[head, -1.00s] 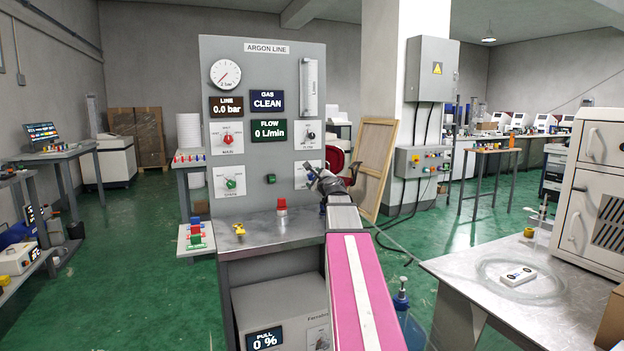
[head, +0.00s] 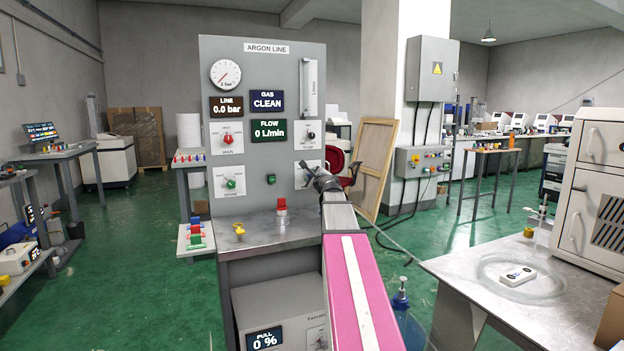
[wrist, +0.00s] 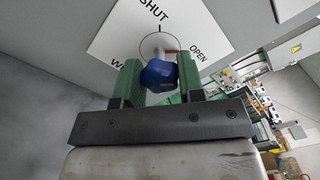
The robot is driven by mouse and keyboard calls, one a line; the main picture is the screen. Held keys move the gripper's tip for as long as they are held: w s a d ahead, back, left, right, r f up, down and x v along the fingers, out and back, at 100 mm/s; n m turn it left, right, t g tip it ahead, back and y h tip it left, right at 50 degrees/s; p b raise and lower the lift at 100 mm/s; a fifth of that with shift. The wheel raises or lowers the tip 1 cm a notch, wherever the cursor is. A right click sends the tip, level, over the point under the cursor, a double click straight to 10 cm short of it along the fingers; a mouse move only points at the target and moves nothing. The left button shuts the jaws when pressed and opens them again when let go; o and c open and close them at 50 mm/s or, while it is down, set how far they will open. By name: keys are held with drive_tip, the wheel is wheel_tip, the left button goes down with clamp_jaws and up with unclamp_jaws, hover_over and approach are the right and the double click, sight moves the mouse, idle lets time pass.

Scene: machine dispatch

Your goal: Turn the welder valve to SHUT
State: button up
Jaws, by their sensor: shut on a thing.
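The welder valve is a blue knob (wrist: 158,75) on a white plate (wrist: 118,38) marked SHUT and OPEN in the wrist view. A red and pale pointer piece (wrist: 171,52) shows behind the knob, on the side of the OPEN mark. My gripper (wrist: 159,66) has its two green fingers closed on either side of the blue knob. In the head view my gripper (head: 318,178) is at the lower right plate of the argon panel (head: 250,195) and hides the knob there.
Main (head: 227,139), purge (head: 231,183) and flow (head: 311,135) knobs are on the same panel. Displays read 0.0 bar, CLEAN and 0 L/min. A red-topped item (head: 281,204) and a yellow piece (head: 239,229) are on the bench (head: 262,236) below.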

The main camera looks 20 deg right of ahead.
drive_tip(key=n, duration=0.4)
drive_tip(key=shift+n, duration=0.3)
drive_tip(key=n, duration=0.4)
drive_tip(key=shift+n, duration=0.3)
drive_tip(key=n, duration=0.4)
drive_tip(key=shift+n, duration=2.2)
drive_tip(key=o, duration=0.9)
drive_tip(key=shift+s, duration=0.1)
